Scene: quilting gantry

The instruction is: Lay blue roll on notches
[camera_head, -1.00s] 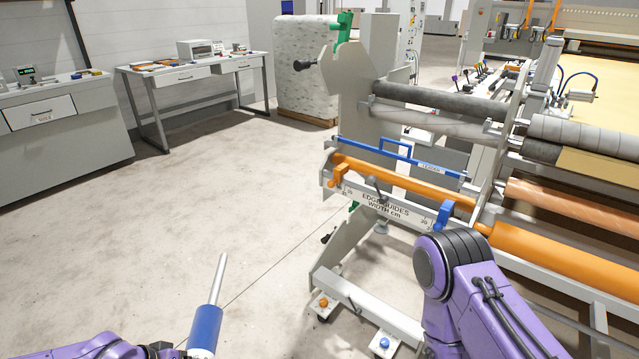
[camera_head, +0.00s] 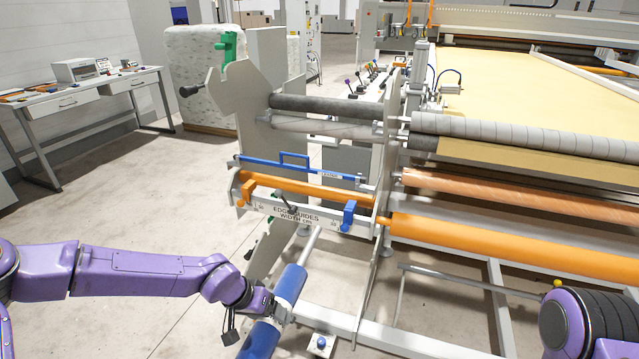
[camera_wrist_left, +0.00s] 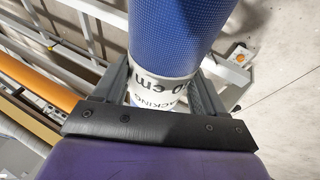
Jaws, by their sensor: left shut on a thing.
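The blue roll (camera_head: 290,284) has a light metal shaft at its upper end and stands out slanted in front of the gantry. My left gripper (camera_head: 277,312) is shut around its middle, on a white label band. In the left wrist view the two fingers (camera_wrist_left: 162,88) flank the label, marked "cm" and "BACKING", with the blue surface (camera_wrist_left: 178,28) beyond. The roll is clear of the floor. The gantry's near end plate (camera_head: 238,92) has a cut-out upper edge; I cannot tell which cut-outs are the notches. My right forearm shows at lower right; its gripper is out of view.
An orange bar (camera_head: 300,192) with a blue-handled bar (camera_head: 290,165) above it crosses the gantry front, close beyond the roll. Dark and grey rollers (camera_head: 330,106) lie higher. A long orange roller (camera_head: 510,245) extends right. Open floor (camera_head: 120,215) lies left.

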